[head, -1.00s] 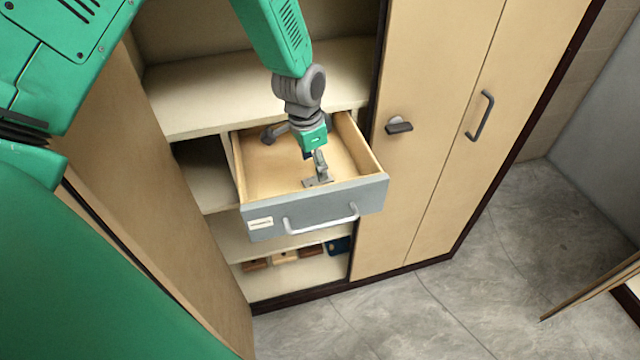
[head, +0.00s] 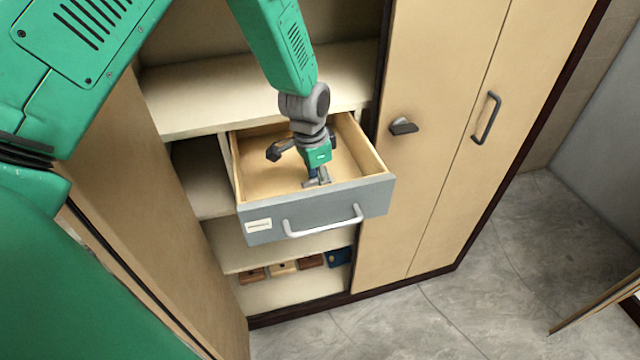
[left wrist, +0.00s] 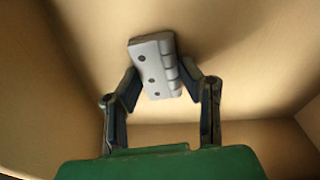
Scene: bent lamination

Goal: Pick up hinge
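The hinge (left wrist: 155,66) is a small grey metal piece with dark screw holes and a knuckle along one side. In the head view the hinge (head: 314,184) is on the floor of the open drawer (head: 340,206), near its front panel, partly hidden by my left gripper (head: 317,175). In the left wrist view my left gripper (left wrist: 160,78) has one finger on each side of the hinge, very close to its edges. The fingers look spread, and I cannot tell whether they touch it. My right gripper is not in view.
The drawer's wooden side walls and grey front with handle (head: 322,222) surround my left gripper. Shelves lie above and below, with several small blocks (head: 283,268) on the lower shelf.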

